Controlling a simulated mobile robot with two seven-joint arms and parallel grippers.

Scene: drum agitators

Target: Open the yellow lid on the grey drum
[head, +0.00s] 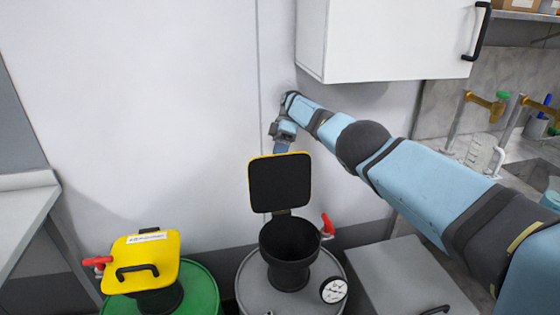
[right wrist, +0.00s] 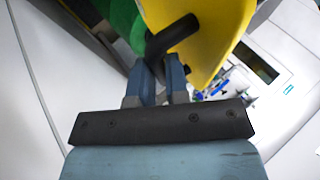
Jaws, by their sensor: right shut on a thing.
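The yellow lid (head: 280,183) on the grey drum (head: 255,285) stands swung up, about upright. Its black underside faces me and only a thin yellow edge shows in the head view. Below it the black drum opening (head: 290,250) is uncovered. My right gripper (head: 284,148) is behind the lid's top edge, with its fingertips hidden there. In the right wrist view the fingers (right wrist: 166,65) are shut on the black handle (right wrist: 175,34) of the yellow lid (right wrist: 205,30). My left gripper is in neither view.
A green drum (head: 200,290) with its own yellow lid (head: 140,255) shut stands at the left. A red lever (head: 327,225) and a gauge (head: 333,290) sit on the grey drum. A white cabinet (head: 390,40) hangs above my right arm.

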